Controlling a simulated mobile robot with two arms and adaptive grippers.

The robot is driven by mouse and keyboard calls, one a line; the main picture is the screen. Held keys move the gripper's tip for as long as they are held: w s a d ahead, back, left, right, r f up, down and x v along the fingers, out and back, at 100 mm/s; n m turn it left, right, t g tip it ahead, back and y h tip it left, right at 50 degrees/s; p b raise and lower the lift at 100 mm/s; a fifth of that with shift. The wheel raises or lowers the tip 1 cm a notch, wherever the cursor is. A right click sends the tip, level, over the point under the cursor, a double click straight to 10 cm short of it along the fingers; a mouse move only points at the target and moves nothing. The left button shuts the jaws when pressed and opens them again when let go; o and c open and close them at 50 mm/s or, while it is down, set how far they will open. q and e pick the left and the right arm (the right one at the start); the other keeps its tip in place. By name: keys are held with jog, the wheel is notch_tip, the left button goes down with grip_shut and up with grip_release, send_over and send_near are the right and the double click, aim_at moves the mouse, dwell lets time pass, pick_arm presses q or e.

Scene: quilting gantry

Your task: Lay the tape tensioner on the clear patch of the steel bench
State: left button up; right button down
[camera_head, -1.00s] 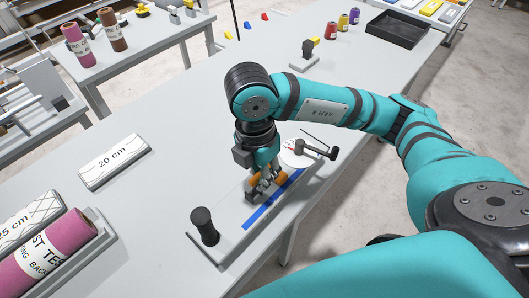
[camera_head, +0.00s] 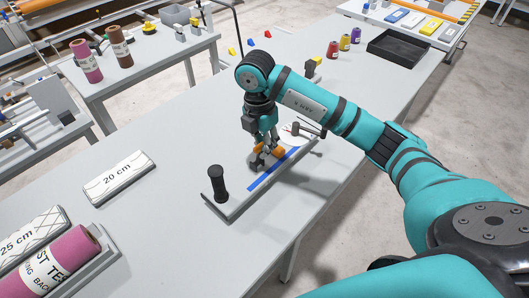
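The tape tensioner, a long flat grey plate (camera_head: 232,203) with a black post, a blue strip, a pale disc and a dark crank, is over the front edge area of the grey steel bench (camera_head: 165,225). My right gripper (camera_head: 264,158) points down at the plate's middle, with its fingers closed around a small part there. An orange piece shows beside the fingers. The fingers hide that part of the tensioner. I cannot tell whether the plate touches the bench. My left gripper is not in view.
A white "20 cm" block (camera_head: 118,178) and a pink roll (camera_head: 62,262) in a tray lie on the left. Cones, including a red one (camera_head: 332,49), and a black tray (camera_head: 398,47) stand at the far end. Bare bench lies between the block and tensioner.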

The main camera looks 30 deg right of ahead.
aim_at(266, 166)
notch_tip(266, 166, down, 3)
jog(key=shift+r+p, duration=0.1)
jog(key=shift+p, duration=0.45)
jog(key=c, duration=2)
grip_release()
jog(key=shift+f, duration=0.2)
jog(key=shift+c, duration=0.2)
jog(key=o, duration=0.6)
jog(key=shift+s, duration=0.1)
jog(key=shift+c, duration=0.2)
jog(key=shift+r, duration=0.4)
jog(key=r, duration=1.1)
jog(key=shift+w+a+r+b, duration=0.2)
jog(key=shift+w+a+b, duration=0.2)
